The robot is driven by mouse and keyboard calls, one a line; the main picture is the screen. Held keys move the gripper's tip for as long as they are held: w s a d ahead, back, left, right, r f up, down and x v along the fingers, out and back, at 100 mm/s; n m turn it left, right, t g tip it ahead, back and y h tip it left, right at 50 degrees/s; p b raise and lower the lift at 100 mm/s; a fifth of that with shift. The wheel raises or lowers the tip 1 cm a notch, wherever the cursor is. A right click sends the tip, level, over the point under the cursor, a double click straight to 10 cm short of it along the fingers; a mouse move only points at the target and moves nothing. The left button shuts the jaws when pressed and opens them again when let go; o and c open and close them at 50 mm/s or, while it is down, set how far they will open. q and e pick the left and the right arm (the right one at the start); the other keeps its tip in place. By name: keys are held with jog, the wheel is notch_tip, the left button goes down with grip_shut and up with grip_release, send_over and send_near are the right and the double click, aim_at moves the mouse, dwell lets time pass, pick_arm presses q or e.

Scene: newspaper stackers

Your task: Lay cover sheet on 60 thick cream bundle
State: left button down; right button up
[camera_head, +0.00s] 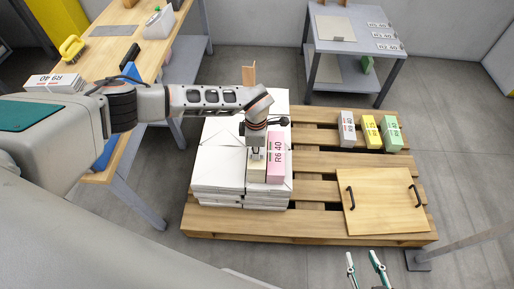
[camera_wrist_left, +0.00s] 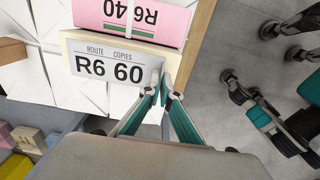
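The cream bundle (camera_wrist_left: 112,62), labelled R6 60, lies on the white paper stack beside a pink R6 40 bundle (camera_wrist_left: 130,20). In the head view the cream bundle (camera_head: 255,172) shows left of the pink one, partly hidden by my left gripper (camera_head: 256,150). In the left wrist view this gripper's fingertips (camera_wrist_left: 161,88) meet at the bundle's right end, with nothing visible between them; I cannot tell whether they touch it. A flat beige sheet (camera_head: 335,28) lies on the grey table at the back, possibly the cover sheet. My right gripper (camera_head: 366,268) is open and empty at the bottom.
The pallet (camera_head: 310,222) also bears white, yellow and green bundles (camera_head: 371,132) and a wooden board with two black handles (camera_head: 382,202). A wooden workbench (camera_head: 100,55) with tools stands at the left. A thin brown upright piece (camera_head: 249,75) shows behind the stack.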

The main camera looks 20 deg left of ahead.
pick_arm(q)
jog(key=shift+f, duration=0.4)
jog(key=shift+f, duration=0.65)
jog(key=c, duration=2.2)
grip_release()
jog(key=shift+r, duration=0.1)
notch_tip(320, 180, up, 12)
jog(key=shift+f, duration=0.1)
